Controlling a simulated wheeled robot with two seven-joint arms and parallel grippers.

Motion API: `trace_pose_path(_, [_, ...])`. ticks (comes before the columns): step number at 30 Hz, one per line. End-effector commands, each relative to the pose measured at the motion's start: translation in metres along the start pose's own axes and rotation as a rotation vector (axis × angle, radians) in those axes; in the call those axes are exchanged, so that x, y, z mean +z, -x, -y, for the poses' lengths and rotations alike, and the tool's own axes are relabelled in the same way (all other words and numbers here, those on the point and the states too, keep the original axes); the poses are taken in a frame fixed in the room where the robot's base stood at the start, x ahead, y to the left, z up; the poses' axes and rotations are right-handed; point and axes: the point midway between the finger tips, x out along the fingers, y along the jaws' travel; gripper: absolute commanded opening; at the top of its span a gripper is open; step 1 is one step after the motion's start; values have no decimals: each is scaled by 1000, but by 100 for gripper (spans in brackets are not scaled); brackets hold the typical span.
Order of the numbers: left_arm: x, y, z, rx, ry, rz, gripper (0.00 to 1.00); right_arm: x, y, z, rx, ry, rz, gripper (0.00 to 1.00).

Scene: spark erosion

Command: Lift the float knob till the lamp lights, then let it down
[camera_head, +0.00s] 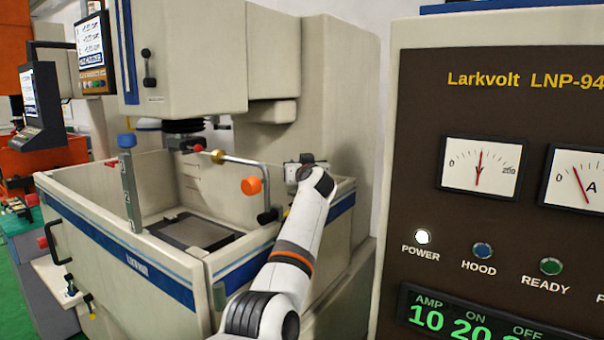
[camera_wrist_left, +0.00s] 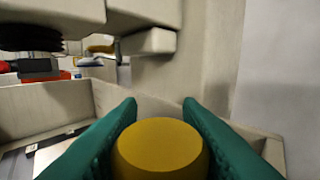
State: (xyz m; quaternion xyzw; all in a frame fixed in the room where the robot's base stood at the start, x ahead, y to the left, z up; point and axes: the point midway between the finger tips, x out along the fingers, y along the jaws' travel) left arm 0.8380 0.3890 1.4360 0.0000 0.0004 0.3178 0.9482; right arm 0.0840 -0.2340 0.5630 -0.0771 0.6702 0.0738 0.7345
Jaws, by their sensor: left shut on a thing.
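The yellow float knob (camera_wrist_left: 160,148) fills the lower middle of the left wrist view. My left gripper (camera_wrist_left: 160,108) has its teal fingers shut on the sides of the knob. In the head view my left arm reaches up to the right rear rim of the tank (camera_head: 165,272), and the knob and fingertips cannot be made out there. On the panel (camera_head: 440,120), the POWER lamp (camera_head: 422,237) glows white. The HOOD lamp (camera_head: 482,250) and the READY lamp (camera_head: 550,266) look dark. A further lamp label is cut off at the right edge.
An orange round knob (camera_head: 251,185) and a pipe with a brass fitting stand near my arm inside the tank. The machine head (camera_head: 190,60) overhangs the tank, which holds a dark plate (camera_head: 195,232). A blue-topped post (camera_head: 128,165) stands at the tank's front left.

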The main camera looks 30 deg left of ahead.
Motion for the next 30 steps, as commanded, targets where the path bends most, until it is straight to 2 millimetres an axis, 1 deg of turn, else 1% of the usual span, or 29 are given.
trace_pose_path(14, [0, 0, 0, 0, 0, 2, 20, 0, -1, 2, -3, 2, 0, 61])
trace_pose_path(30, [-16, 0, 0, 0, 0, 2, 20, -1, -12, 2, -3, 2, 0, 61])
